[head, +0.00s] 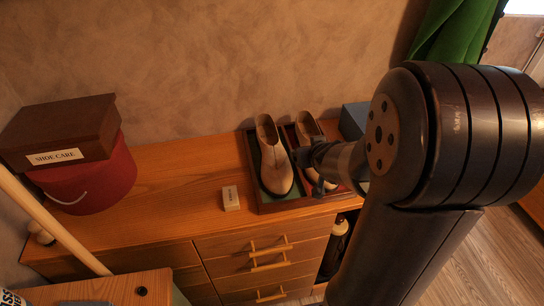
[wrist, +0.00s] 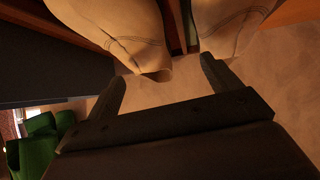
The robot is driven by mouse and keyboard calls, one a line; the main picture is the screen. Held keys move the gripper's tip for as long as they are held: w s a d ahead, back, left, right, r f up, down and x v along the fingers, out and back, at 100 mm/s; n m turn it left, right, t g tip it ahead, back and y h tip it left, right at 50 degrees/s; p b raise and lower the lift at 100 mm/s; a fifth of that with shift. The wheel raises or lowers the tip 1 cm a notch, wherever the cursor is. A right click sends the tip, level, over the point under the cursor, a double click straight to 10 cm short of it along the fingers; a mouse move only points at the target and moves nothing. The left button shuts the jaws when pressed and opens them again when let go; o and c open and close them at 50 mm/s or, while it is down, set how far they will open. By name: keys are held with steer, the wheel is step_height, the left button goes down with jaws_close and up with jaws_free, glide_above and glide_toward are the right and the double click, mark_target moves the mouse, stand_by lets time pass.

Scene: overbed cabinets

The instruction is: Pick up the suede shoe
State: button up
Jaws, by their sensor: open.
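Two tan suede shoes stand side by side in a dark wooden tray (head: 285,206) with a divider between them. The left shoe (head: 271,160) shows almost whole in the head view. The right shoe (head: 306,128) is partly hidden behind my gripper (head: 319,168), which hangs over its front part. In the wrist view, one shoe (wrist: 122,28) reaches down toward the space between my open fingers (wrist: 163,69), closer to the left finger. The other shoe (wrist: 235,25) is at the upper right, near the right fingertip. Whether a finger touches either shoe is unclear.
A small labelled block (head: 231,198) lies left of the tray. A dark blue-grey box (head: 354,119) stands close on the tray's right. A brown SHOE CARE box (head: 62,130) rests on a red round box (head: 90,180) at the left. The wooden top (head: 185,175) between is clear.

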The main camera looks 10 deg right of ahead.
mark_target(277, 152)
steer(key=a+n+y, duration=0.1)
steer(key=a, duration=0.1)
steer(key=s+a+t+y, duration=0.1)
steer(key=a, duration=0.1)
steer(key=s+a+n+y, duration=0.1)
steer(key=a, duration=0.2)
steer(key=shift+s+n+t+y, duration=0.2)
steer(key=shift+n+t+y, duration=0.1)
steer(key=shift+t+y, duration=0.1)
steer(key=b+x, duration=0.2)
steer(key=x, duration=0.2)
steer(key=shift+w+f, duration=0.25)
steer(key=shift+w, duration=0.05)
steer(key=shift+r+b+x, duration=0.15)
steer(key=shift+b+x, duration=0.1)
steer(key=shift+x, duration=1.25)
steer(key=shift+r+b+x, duration=0.1)
steer(key=shift+b+x, duration=0.15)
steer(key=shift+x, duration=1.2)
steer(key=shift+w, duration=0.15)
steer(key=shift+r, duration=0.1)
steer(key=c, duration=1.3)
steer(key=shift+c, duration=0.2)
